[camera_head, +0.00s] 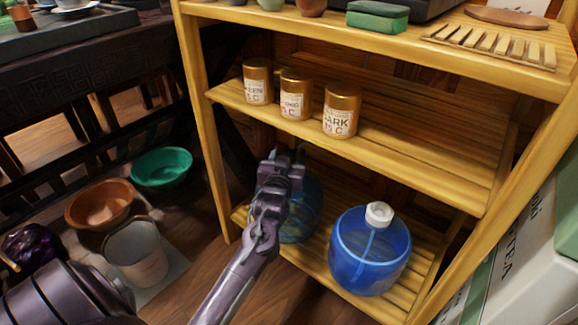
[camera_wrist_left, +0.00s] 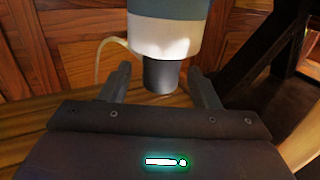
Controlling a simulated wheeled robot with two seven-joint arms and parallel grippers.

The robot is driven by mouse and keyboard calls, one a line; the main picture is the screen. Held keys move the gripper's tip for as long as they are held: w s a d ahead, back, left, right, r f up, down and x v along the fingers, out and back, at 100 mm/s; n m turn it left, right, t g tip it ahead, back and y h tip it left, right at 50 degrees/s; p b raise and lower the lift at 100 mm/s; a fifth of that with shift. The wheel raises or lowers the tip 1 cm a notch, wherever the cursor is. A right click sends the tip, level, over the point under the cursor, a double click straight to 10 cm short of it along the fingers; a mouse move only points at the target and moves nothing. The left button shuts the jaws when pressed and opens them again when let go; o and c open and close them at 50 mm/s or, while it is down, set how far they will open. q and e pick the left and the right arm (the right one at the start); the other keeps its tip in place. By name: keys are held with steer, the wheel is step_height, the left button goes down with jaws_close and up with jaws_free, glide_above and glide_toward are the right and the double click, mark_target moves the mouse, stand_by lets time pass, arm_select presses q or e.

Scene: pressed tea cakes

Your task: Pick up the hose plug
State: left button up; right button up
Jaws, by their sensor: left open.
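My left gripper (camera_head: 287,155) is open at the lower opening of the wooden shelf unit. In the wrist view, between and beyond its fingers (camera_wrist_left: 160,92), a dark grey cylinder (camera_wrist_left: 160,76) hangs under a white and teal body (camera_wrist_left: 165,36). A thin pale hose (camera_wrist_left: 103,62) curves beside it, so this looks like the hose plug, though I cannot be sure. I cannot tell whether the fingers touch it. In the head view, my gripper and arm hide part of a blue bottle (camera_head: 304,214) and whatever tops it. My right gripper is not in view.
A second blue bottle (camera_head: 366,262) with a white cap (camera_head: 379,214) stands to the right on the bottom shelf. Several gold tins (camera_head: 341,112) stand on the shelf above (camera_head: 425,158). Left on the floor are a green basin (camera_head: 161,166), a brown basin (camera_head: 98,203) and a bucket (camera_head: 135,253).

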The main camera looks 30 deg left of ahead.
arm_select(q)
steer(key=shift+w+a+r, duration=0.1)
steer(key=shift+w+a, duration=0.1)
steer(key=shift+w, duration=0.2)
steer(key=c, duration=1)
steer(key=shift+r, duration=0.1)
steer(key=shift+c, duration=0.3)
